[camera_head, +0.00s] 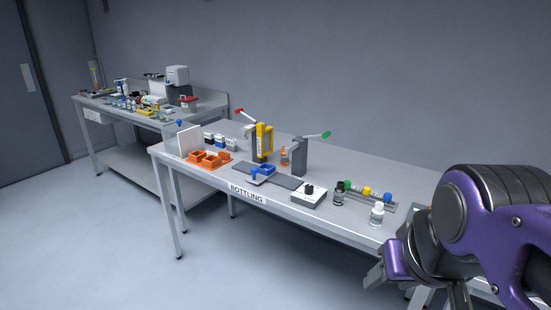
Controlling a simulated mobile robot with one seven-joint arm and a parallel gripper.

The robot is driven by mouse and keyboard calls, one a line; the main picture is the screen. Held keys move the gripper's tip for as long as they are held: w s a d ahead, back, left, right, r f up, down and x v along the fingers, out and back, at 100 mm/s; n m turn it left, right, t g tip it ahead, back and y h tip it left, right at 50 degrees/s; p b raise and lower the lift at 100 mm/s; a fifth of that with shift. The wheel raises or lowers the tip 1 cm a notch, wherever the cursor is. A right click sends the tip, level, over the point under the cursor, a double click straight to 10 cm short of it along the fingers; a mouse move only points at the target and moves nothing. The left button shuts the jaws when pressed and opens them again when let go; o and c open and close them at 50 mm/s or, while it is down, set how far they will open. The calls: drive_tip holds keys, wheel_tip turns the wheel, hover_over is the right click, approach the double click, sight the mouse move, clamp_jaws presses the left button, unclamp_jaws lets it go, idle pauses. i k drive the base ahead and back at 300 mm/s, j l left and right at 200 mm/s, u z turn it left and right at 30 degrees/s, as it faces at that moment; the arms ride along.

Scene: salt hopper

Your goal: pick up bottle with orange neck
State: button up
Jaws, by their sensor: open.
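A small orange item (284,157) stands between the yellow-framed device and the grey lever press on the bottling table (215,180). It may be the bottle with the orange neck, but it is too small to tell. A clear bottle with a dark top (339,194) and a whitish bottle (377,213) stand upright near the table's front edge; I see no clear orange neck on either. My gripper (384,278) is at the lower right, in front of the table's edge, apart from all bottles. It is open and empty; part of it is hidden by my purple arm.
A grey lever press (300,156) with a green-tipped handle and a yellow-framed device (265,142) stand at the back. Orange bins (209,158), a blue item (263,170), a black-knobbed box (309,195) and a rack of coloured caps (367,193) share the table. Another cluttered bench (150,110) stands behind left.

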sight(285, 160)
drive_tip(key=u, duration=0.3)
drive_tip(key=i+j+z, duration=0.2)
drive_tip(key=i+j, duration=0.3)
drive_tip(key=i+j+z, duration=0.15)
drive_tip(key=i+j, duration=0.3)
drive_tip(key=i+j+z, duration=0.2)
drive_tip(key=i+j, duration=0.25)
drive_tip(key=j, duration=0.3)
